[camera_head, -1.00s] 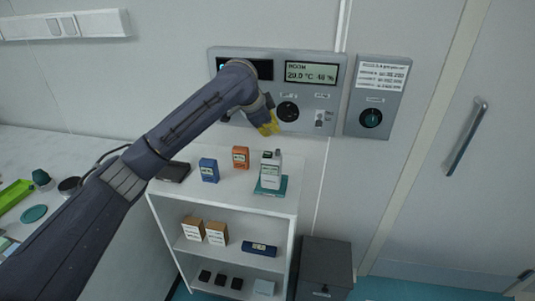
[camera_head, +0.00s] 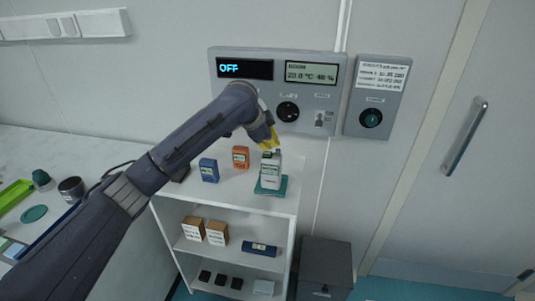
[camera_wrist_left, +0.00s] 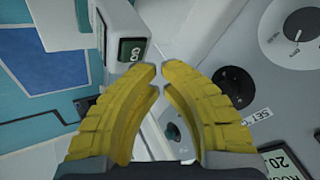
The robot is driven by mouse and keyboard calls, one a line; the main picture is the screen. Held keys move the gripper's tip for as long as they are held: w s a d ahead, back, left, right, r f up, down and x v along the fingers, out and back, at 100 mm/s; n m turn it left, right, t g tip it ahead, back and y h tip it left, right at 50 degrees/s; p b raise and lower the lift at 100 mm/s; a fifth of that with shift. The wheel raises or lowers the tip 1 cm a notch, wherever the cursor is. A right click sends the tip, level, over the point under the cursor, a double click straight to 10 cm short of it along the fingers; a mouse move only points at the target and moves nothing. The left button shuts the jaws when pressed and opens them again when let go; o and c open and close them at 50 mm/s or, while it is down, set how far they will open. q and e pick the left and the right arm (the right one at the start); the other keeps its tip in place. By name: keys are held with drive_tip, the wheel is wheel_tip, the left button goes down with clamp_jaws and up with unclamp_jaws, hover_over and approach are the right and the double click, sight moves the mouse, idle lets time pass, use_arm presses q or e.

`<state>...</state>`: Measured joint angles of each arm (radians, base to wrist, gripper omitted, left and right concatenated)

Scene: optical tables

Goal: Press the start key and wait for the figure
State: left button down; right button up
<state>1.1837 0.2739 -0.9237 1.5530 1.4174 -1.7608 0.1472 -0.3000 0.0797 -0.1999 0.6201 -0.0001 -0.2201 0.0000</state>
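The wall panel (camera_head: 225,88) carries a dark display reading OFF (camera_head: 245,69), a room display (camera_head: 311,72) reading about 20.0 °C and a black knob (camera_head: 287,111). A white instrument (camera_head: 271,172) with a small display stands upright on a teal pad (camera_head: 283,186) on the shelf top. My left gripper (camera_head: 271,141) is just above the instrument, in front of the wall. In the left wrist view its yellow fingertips (camera_wrist_left: 159,77) nearly meet, with nothing between them. The instrument (camera_wrist_left: 130,20) shows beyond the left finger there. My right gripper is not in view.
Blue (camera_head: 209,170) and orange (camera_head: 240,157) boxes stand left of the instrument. A smaller panel with a dial (camera_head: 370,117) is on the wall at right. A grey cabinet (camera_head: 324,268) stands beside the shelf. The shelf top's front right is clear.

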use_arm(q)
drive_tip(key=shift+f, duration=0.9)
idle(2.2)
drive_tip(key=shift+r, duration=0.9)
drive_tip(key=shift+r, duration=0.15)
drive_tip(key=shift+r, duration=2.35)
drive_tip(key=shift+s, duration=0.1)
